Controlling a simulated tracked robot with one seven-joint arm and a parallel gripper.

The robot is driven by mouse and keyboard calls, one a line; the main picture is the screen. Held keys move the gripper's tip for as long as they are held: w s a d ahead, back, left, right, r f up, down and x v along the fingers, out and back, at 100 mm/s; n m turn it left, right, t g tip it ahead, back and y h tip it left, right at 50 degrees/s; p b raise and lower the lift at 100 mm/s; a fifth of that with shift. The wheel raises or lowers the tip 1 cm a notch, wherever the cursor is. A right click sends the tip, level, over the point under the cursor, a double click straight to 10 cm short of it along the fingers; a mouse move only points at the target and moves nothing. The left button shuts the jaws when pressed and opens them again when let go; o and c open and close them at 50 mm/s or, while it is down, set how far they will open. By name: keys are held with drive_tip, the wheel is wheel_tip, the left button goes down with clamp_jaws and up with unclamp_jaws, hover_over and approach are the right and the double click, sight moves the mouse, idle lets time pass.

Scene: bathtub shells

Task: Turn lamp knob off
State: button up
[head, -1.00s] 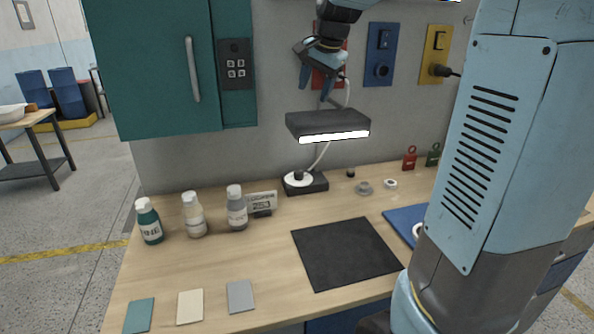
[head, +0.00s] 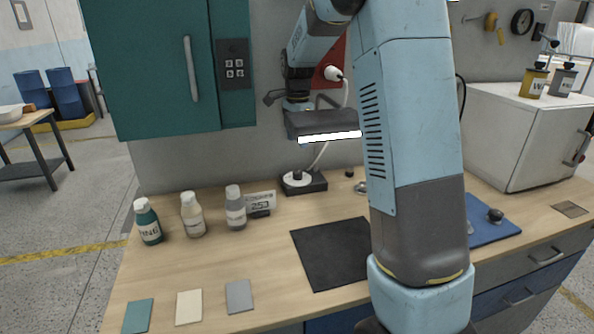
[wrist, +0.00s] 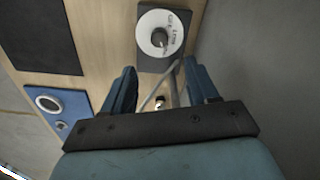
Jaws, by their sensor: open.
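The desk lamp has a dark head (head: 312,122) with a lit white strip and a dark square base (head: 318,184) on the bench. On the base is a white dial with a dark knob (head: 298,175). The wrist view shows the labelled white dial and its dark knob (wrist: 161,38) from above, beyond my fingertips. My gripper (wrist: 160,77) is open and empty, pointing toward the base, with the knob apart from both fingers. In the head view the lamp head hides most of my fingers.
The lamp's thin stem and pale cord rise near my fingers. The grey wall is close behind. A teal cabinet (head: 165,65) hangs at left. A black mat (head: 335,250) lies in front.

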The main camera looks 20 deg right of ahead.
sight(297, 172)
wheel_tip(297, 172, down, 12)
drive_tip(key=shift+r, duration=0.1)
idle(0.4)
drive_tip(key=shift+c, duration=0.2)
drive_tip(key=c, duration=0.9)
drive_tip(key=shift+a, duration=0.15)
drive_tip(key=shift+c, duration=0.5)
